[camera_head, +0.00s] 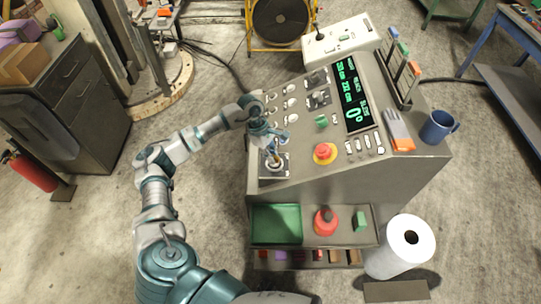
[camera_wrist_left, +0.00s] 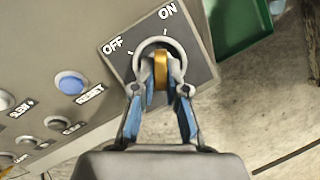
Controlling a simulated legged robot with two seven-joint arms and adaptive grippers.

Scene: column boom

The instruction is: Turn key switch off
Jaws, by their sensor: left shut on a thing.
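The key switch sits on a dark square plate in the head view (camera_head: 274,170) and fills the middle of the left wrist view, its plate (camera_wrist_left: 205,65) marked OFF and ON. A brass-coloured key (camera_wrist_left: 161,70) stands in its round collar. It points up in the wrist picture, nearer the ON mark than the OFF mark. My left gripper (camera_head: 270,150) is over the plate; in the wrist view its blue-padded fingers (camera_wrist_left: 160,92) are shut on the key, one on each side. Its fingertips partly hide the key and collar. My right gripper is not in view.
A blue RESET button (camera_wrist_left: 71,83) is left of the switch plate. On the console are a red emergency button (camera_head: 324,152), a lit display (camera_head: 352,95) and a blue mug (camera_head: 438,127). A green tray (camera_head: 277,224) and a paper roll (camera_head: 402,247) are at the front.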

